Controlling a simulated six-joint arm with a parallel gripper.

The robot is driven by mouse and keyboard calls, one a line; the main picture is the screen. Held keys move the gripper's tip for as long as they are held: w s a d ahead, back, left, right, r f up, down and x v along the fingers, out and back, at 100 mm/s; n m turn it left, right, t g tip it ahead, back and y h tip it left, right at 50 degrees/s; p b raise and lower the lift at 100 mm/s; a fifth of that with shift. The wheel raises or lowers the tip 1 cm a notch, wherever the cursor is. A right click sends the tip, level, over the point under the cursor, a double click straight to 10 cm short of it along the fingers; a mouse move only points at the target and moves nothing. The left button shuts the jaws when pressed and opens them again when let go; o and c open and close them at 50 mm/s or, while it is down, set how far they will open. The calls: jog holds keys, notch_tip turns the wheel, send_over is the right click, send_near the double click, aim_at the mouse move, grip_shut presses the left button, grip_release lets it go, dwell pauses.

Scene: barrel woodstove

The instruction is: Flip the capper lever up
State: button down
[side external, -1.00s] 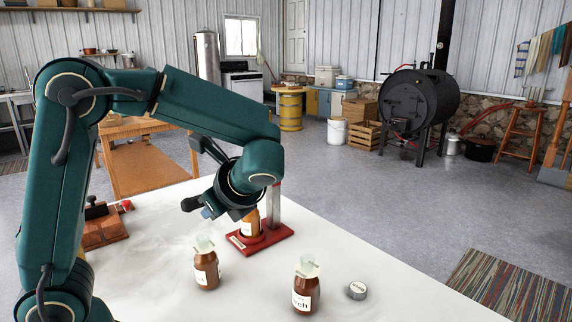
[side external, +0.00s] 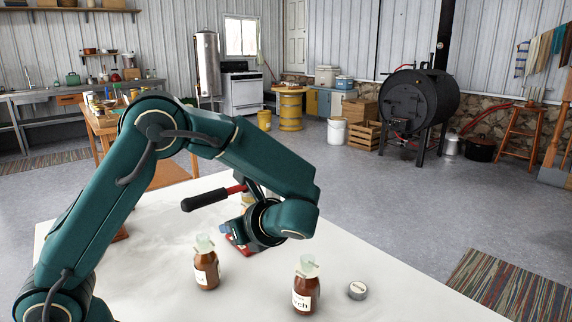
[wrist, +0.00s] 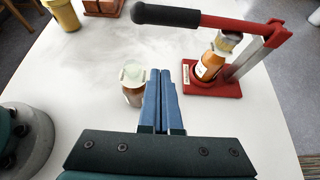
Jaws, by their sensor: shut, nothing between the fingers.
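The capper has a red base (wrist: 212,84) and an upright post. Its lever, a red arm with a black handle (wrist: 166,15), runs left from the post top in the wrist view. In the side view the black handle (side external: 206,200) shows left of my arm; the post is hidden behind my arm. An amber bottle (wrist: 208,66) stands on the base under the lever. My gripper (wrist: 161,73) has its blue fingers together and empty, appearing below the handle in the wrist view. Its blue tips (side external: 225,228) also show in the side view, apart from the handle.
Two brown bottles with pale tops, one (side external: 206,270) near my gripper and one (side external: 306,287) further right, stand on the white table (side external: 400,306). A small grey round tin (side external: 357,290) lies beside the right one. A brown box (wrist: 103,6) sits at the table's far side.

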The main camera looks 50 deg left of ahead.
jog(key=a, duration=0.8)
jog(key=shift+a+f, duration=0.3)
jog(key=shift+r, duration=1.35)
notch_tip(320, 180, up, 11)
send_over(206, 200)
jog(key=w+d, duration=0.1)
jog(key=w, duration=0.4)
jog(key=shift+w+d+r, duration=0.2)
jog(key=shift+w+r, duration=1.25)
jog(key=shift+r, duration=0.2)
